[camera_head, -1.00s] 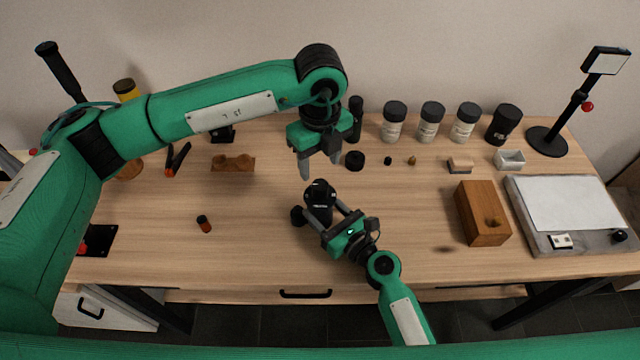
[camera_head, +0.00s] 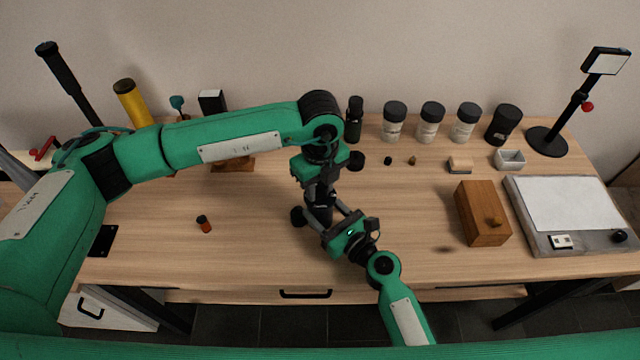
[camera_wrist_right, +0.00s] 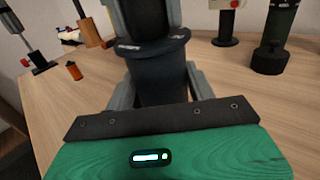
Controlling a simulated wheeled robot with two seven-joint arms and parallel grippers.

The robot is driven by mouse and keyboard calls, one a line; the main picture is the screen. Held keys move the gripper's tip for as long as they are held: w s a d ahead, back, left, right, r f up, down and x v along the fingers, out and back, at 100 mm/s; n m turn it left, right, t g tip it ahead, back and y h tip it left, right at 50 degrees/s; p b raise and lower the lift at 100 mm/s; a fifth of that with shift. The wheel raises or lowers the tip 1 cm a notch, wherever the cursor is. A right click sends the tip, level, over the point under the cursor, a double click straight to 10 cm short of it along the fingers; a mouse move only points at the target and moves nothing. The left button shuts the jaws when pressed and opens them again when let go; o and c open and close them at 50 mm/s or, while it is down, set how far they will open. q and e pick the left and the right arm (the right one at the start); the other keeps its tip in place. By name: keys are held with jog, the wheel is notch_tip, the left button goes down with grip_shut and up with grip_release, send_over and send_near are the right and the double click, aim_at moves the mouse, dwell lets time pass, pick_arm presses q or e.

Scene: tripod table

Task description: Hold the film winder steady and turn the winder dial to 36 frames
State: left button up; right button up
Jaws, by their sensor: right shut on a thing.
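The black film winder (camera_head: 319,202) stands on the table in front of me. In the right wrist view its dark body (camera_wrist_right: 157,75) is between the two fingers of my right gripper (camera_wrist_right: 158,92), which is shut on it. In the head view my right gripper (camera_head: 324,213) reaches it from the lower right. My left gripper (camera_head: 319,184) points down right over the winder's top. In the right wrist view, grey finger parts flank the dark dial (camera_wrist_right: 148,20) at the top edge. Whether they grip it I cannot tell. The dial's marks are not readable.
A wooden block (camera_head: 482,213) and a light panel (camera_head: 570,205) are on the right. Several jars (camera_head: 430,122) line the back. Table between winder and block is clear.

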pick_arm(q)
jog(key=shift+c, duration=1.2)
